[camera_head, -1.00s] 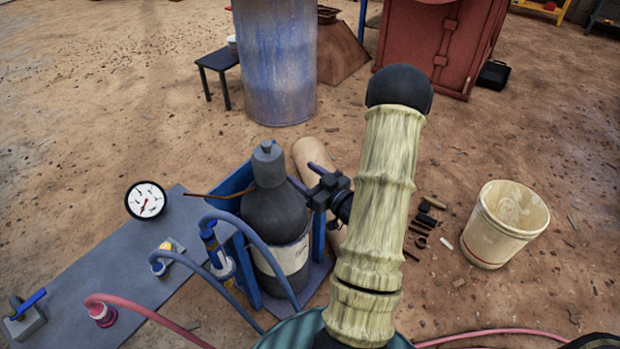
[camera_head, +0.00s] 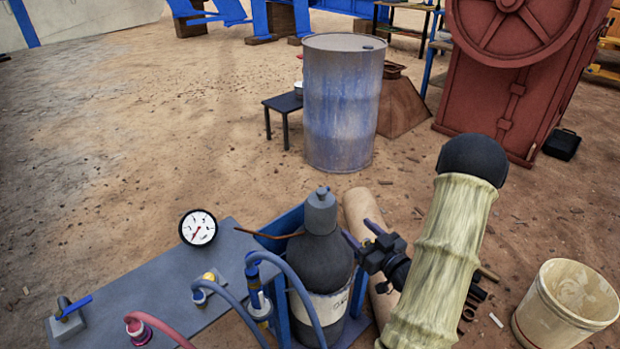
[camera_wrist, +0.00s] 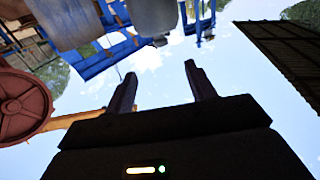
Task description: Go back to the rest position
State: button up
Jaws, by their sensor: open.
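My gripper (camera_head: 362,234) shows in the head view at the end of my arm, just right of the dark gas cylinder (camera_head: 321,262). I cannot tell from this angle whether it touches the cylinder. In the wrist view its two fingers (camera_wrist: 158,88) stand apart with only sky between them. It is open and empty.
A grey bench (camera_head: 165,283) with a dial gauge (camera_head: 198,228), valves and hoses lies left of the cylinder. A blue drum (camera_head: 342,115) and a small dark table (camera_head: 283,104) stand behind. A red machine (camera_head: 500,92) is at back right; a dirty bucket (camera_head: 567,306) stands at right. Open dirt lies at left.

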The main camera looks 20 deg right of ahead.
jog(key=shift+w, duration=0.1)
jog(key=w+a+f+g+h, duration=0.1)
jog(key=w+a+g+h, duration=0.2)
jog(key=a+g, duration=0.4)
jog(key=s+a+r+m+g, duration=0.2)
jog(key=s+a+r+g, duration=0.2)
jog(key=s+a+g, duration=0.7)
notch_tip(320, 180, up, 24)
jog(key=s+a+t+p, duration=0.2)
jog(key=p, duration=2.1)
jog(key=shift+a+f+t+p, duration=0.2)
jog(key=shift+a+t+p, duration=0.05)
jog(key=shift+t+p, duration=0.15)
